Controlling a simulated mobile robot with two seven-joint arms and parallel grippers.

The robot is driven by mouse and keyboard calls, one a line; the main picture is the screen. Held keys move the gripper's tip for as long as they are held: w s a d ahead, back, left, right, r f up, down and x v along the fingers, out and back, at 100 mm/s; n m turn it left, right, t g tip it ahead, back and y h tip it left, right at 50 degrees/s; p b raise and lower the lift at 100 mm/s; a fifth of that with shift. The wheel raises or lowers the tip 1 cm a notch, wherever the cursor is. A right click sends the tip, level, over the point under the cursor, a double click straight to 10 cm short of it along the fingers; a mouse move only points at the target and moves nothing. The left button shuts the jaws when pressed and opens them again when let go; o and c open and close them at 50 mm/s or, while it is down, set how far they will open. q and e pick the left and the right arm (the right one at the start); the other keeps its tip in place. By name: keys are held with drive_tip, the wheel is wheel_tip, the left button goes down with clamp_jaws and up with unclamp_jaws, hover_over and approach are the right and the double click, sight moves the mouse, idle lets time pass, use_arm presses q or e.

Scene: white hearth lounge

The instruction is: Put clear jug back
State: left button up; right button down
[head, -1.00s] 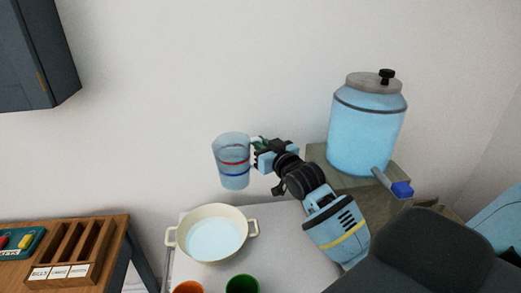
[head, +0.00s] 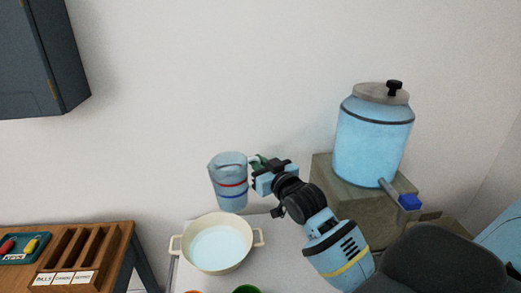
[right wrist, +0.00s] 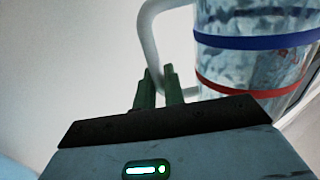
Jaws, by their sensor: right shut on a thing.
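The clear jug (head: 228,182) has a red and a blue band and hangs upright in the air, above the back of a cream two-handled pot (head: 183,246). My right gripper (head: 257,165) is to the right of the jug and shut on its handle. In the right wrist view, the green fingers of the gripper (right wrist: 159,88) are at the pale handle (right wrist: 152,40), and the banded jug body (right wrist: 255,50) fills the upper right. The left gripper is not in view.
The pot, with light blue liquid, stands on a white table (head: 262,280). A blue dispenser (head: 372,140) with a tap stands on a block (head: 338,194) at the right. A wooden organiser (head: 95,262) is at the left. A green cup (head: 246,290) shows at the bottom edge.

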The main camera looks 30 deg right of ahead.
sight(234, 194)
drive_tip(key=shift+y, duration=0.5)
drive_tip(key=s+a+f, duration=0.1)
drive_tip(key=s+a, duration=0.1)
drive_tip(key=a, duration=0.1)
drive_tip(key=s+a+f, duration=0.1)
drive_tip(key=s+a, duration=0.1)
drive_tip(key=a, duration=0.1)
drive_tip(key=s+a+f, duration=0.1)
drive_tip(key=s+a, duration=0.2)
drive_tip(key=shift+a+f, duration=0.3)
drive_tip(key=shift+a, duration=0.05)
drive_tip(key=s+a, duration=0.4)
drive_tip(key=s, duration=0.2)
drive_tip(key=shift+r+h, duration=0.3)
drive_tip(key=shift+s+a, duration=0.1)
